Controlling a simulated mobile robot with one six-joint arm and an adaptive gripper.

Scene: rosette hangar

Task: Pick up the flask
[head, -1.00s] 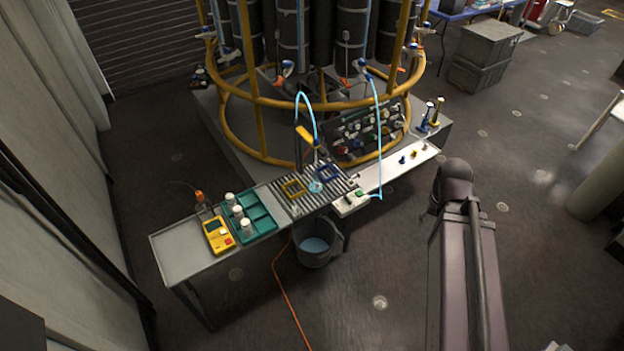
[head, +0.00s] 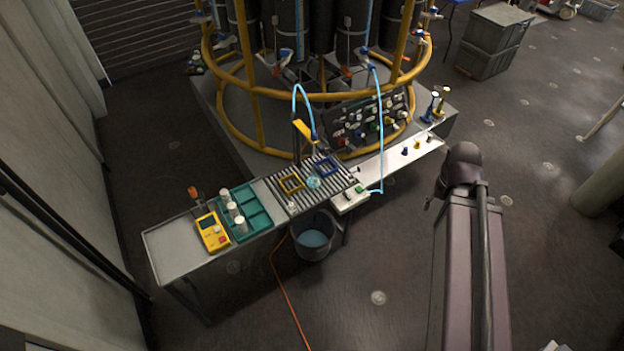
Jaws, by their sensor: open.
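A small, round, clear bluish vessel (head: 314,182), which looks like the flask, sits on the grey slatted rack (head: 290,205) in the middle of the long bench. It is too small to make out its neck or contents. My arm rises at the right of the head view, well apart from the bench. My gripper is not visible.
A teal tray (head: 260,221) with white-capped bottles and a yellow meter (head: 212,232) occupy the bench's left part. A bucket (head: 313,238) stands beneath, with an orange cable on the floor. A yellow-railed rosette (head: 258,112) stands behind.

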